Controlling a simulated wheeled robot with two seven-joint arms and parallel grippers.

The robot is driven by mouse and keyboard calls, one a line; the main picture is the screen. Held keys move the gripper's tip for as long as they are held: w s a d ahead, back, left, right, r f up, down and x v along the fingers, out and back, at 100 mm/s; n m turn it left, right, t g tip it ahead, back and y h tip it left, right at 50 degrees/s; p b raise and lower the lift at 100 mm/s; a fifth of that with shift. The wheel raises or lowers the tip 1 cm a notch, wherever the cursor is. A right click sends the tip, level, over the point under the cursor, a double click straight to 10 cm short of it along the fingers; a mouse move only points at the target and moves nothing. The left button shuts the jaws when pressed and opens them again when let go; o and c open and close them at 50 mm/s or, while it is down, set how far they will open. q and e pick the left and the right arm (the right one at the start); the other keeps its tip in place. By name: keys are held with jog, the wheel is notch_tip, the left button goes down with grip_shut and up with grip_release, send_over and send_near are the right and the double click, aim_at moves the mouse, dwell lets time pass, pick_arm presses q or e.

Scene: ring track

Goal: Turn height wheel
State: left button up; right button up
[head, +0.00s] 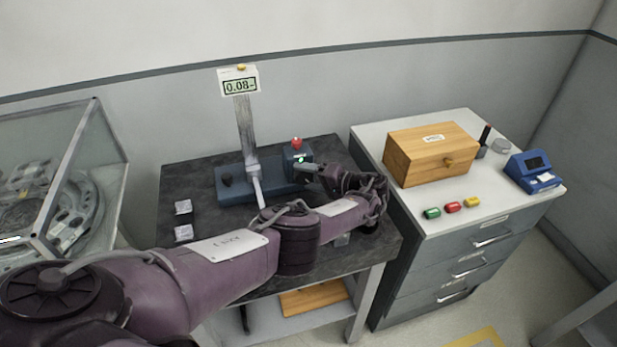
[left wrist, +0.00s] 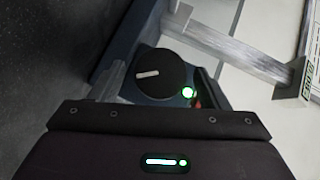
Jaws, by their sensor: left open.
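The height gauge has a blue base (head: 236,184), an upright grey column (head: 245,125) and a display (head: 239,86) on top that reads about 0.08. A round black wheel with a white mark (left wrist: 160,76) shows in the left wrist view, ahead of my left gripper. My left gripper (head: 312,173) is open at the right end of the base, beside the blue box with a green light (head: 300,159) and a red knob (head: 297,142). I cannot tell whether its fingers touch the wheel. My right gripper is not in view.
Two small grey blocks (head: 183,207) lie on the dark table's left side. A drawer cabinet (head: 375,142) at right holds a wooden box (head: 431,155), coloured pieces (head: 452,207) and a blue device (head: 534,172). A glass case (head: 112,165) stands at left.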

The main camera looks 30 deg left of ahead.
pick_arm(q)
jog(key=v, duration=0.7)
jog(key=shift+d+b, duration=0.3)
jog(key=shift+b, duration=0.1)
